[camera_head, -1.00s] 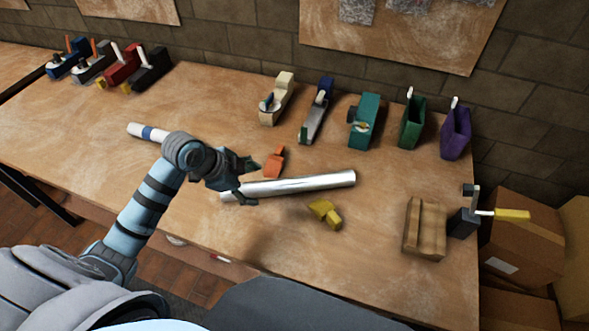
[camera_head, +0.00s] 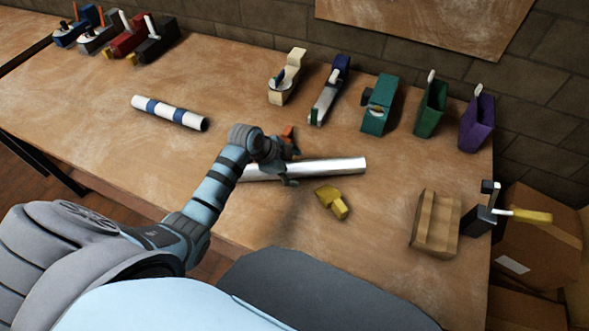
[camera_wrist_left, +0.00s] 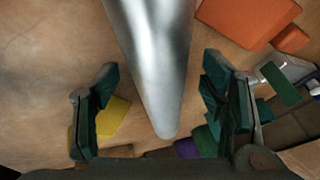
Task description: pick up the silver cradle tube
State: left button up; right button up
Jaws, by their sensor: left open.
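The silver tube (camera_head: 325,168) lies on the wooden workbench (camera_head: 110,110) in the head view, its right part clear and its left part partly behind my left gripper. My left gripper (camera_head: 289,168) is open above the tube. In the left wrist view, the silver tube (camera_wrist_left: 155,60) runs down between the two spread fingers of my left gripper (camera_wrist_left: 155,108), with a gap on each side. I cannot tell how high the fingers are above it. My right gripper is not in view.
An orange piece (camera_head: 288,135) lies just behind the tube and a yellow piece (camera_head: 332,201) in front. A blue-and-white tube (camera_head: 170,112) lies to the left. A wooden block (camera_head: 436,222) and a vise-like tool (camera_head: 490,212) stand right. Several planes and holders line the back.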

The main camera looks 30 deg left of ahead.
pick_arm(q)
jog(key=shift+d, duration=0.1)
jog(key=shift+c, duration=0.9)
grip_shut()
